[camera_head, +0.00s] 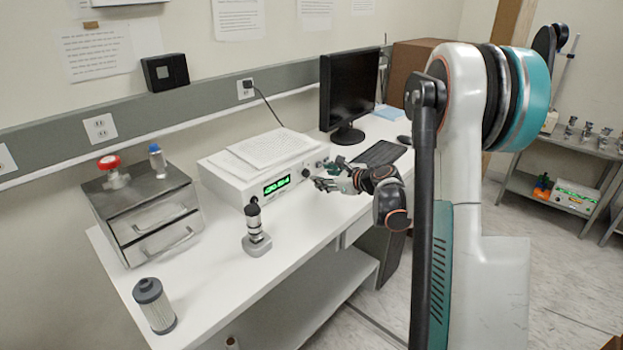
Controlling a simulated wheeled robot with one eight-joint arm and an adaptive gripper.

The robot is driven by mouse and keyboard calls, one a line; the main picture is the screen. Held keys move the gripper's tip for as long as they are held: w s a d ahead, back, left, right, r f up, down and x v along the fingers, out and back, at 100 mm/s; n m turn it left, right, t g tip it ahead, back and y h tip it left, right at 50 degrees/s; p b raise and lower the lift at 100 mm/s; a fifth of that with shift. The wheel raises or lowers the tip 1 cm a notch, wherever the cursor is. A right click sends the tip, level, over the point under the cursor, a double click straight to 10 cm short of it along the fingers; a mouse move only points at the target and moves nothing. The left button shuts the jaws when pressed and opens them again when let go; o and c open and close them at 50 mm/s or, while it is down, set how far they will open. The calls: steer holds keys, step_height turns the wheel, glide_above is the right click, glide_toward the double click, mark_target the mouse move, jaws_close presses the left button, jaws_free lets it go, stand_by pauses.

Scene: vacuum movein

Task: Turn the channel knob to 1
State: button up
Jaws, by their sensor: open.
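A white instrument box (236,185) with a green lit display (277,185) stands on the white bench. The display's digits are too small to read. A dark round knob (306,173) shows on its front to the right of the display, and smaller fittings sit near the right end. I cannot tell which is the channel knob or where it points. My gripper (325,178) is open, at the right part of the box's front, its fingers toward the panel. Whether the fingers touch a knob is not clear; they hide part of the panel.
A monitor (349,90) and keyboard (381,153) stand on the bench behind and right of my gripper. A metal drawer unit (146,213) and a grey filter cylinder (155,306) are at left. The front bench edge has free room.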

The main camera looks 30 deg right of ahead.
mark_target(308, 174)
steer(key=b+x, duration=0.1)
steer(key=x, duration=0.6)
steer(key=shift+w+a+b, duration=0.1)
steer(key=shift+w+b, duration=0.1)
steer(key=shift+b, duration=0.15)
jaws_close()
